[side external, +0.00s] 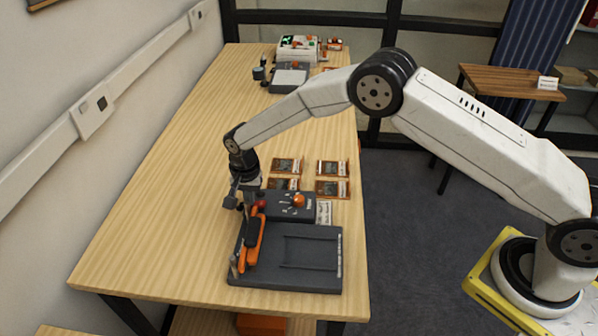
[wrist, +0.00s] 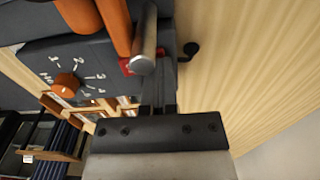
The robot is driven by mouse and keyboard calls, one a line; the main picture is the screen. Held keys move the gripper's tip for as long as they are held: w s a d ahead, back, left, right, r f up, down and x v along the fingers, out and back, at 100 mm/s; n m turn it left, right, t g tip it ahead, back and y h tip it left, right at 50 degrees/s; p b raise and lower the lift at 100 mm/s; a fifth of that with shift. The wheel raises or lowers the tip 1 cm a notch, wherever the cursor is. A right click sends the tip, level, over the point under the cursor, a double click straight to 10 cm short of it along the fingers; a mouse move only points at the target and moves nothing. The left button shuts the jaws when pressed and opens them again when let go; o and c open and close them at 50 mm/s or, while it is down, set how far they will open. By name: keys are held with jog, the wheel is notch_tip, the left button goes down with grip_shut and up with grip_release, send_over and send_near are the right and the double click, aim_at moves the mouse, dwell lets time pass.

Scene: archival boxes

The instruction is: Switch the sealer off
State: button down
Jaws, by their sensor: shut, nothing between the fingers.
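The sealer (side external: 313,262) is a dark grey machine at the near end of the wooden table, with an orange-handled arm (side external: 251,242) along its left side. An orange knob (side external: 298,201) with white marks around it sits on its raised back panel; the knob also shows in the wrist view (wrist: 66,85). A small red part (side external: 262,204) lies left of the knob; in the wrist view the red part (wrist: 126,67) is partly hidden behind a metal cylinder (wrist: 146,45). My gripper (side external: 245,210) is shut and empty, pointing down beside the red part. Contact cannot be told.
Several orange-brown framed cards (side external: 333,168) lie behind the sealer. A grey device (side external: 290,78) and a white box with controls (side external: 298,48) stand at the far end. A wall rail (side external: 92,115) runs along the left. The table's middle is clear.

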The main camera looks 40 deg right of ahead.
jog(key=shift+s+d, duration=0.15)
jog(key=shift+s+d+r, duration=0.3)
jog(key=shift+s+d, duration=0.05)
jog(key=shift+s, duration=0.05)
jog(key=shift+r, duration=0.1)
dwell(0.4)
notch_tip(320, 180, up, 14)
jog(key=w+a, duration=0.2)
jog(key=shift+f, duration=0.2)
jog(key=shift+d, duration=0.1)
dwell(0.5)
